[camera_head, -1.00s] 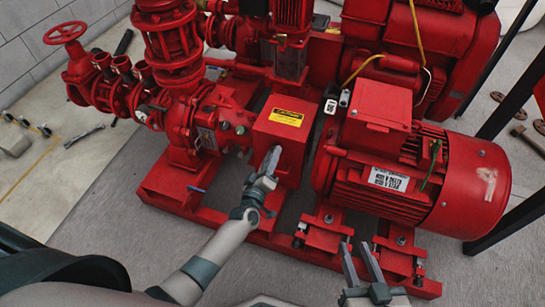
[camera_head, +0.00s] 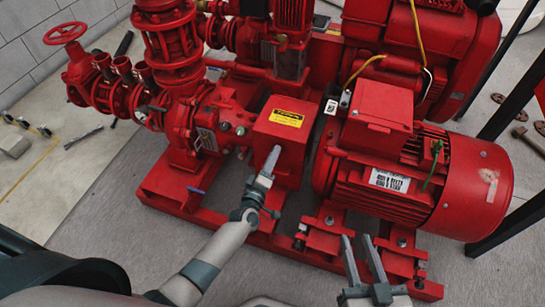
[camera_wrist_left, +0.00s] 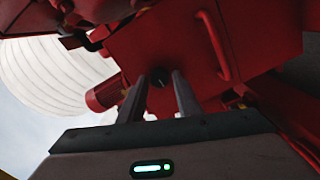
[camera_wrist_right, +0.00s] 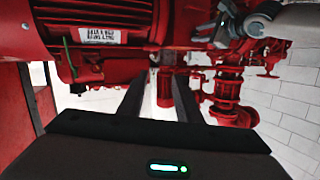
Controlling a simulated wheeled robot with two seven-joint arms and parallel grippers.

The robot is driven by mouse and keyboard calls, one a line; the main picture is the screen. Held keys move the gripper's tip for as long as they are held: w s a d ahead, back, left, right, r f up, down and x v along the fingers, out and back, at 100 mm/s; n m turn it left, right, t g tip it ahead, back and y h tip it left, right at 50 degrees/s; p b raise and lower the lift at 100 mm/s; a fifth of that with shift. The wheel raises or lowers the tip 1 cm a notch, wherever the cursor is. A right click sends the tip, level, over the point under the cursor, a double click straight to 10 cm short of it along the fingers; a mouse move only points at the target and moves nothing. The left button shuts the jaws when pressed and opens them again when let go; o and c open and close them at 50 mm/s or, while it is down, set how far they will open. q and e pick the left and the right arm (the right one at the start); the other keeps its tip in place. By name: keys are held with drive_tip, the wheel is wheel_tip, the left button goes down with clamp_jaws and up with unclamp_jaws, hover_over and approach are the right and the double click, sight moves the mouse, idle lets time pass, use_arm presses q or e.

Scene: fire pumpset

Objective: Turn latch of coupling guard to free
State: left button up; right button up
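The coupling guard (camera_head: 283,125) is a red box with a yellow label, between the pump and the motor. In the head view the left gripper (camera_head: 275,160) is at the guard's front face and hides the latch. My right gripper (camera_head: 359,238) is open and empty in front of the motor base.
The red motor (camera_head: 415,175) stands right of the guard and the pump (camera_head: 190,125) left of it. The red base frame (camera_head: 180,205) runs below them. Floor in front is clear.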

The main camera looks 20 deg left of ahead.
use_arm(q)
drive_tip(key=shift+o, duration=0.5)
drive_tip(key=shift+s, duration=0.1)
drive_tip(key=s+p, duration=0.1)
drive_tip(key=s, duration=1.6)
drive_tip(key=shift+s+a+p, duration=0.15)
drive_tip(key=shift+a+p, duration=0.15)
use_arm(e)
wheel_tip(320, 180, down, 5)
drive_tip(key=s+d+g+h, duration=0.1)
drive_tip(key=s+g, duration=0.1)
drive_tip(key=g, duration=0.1)
drive_tip(key=shift+s+d+f+g, duration=0.15)
drive_tip(key=shift+d+g, duration=0.25)
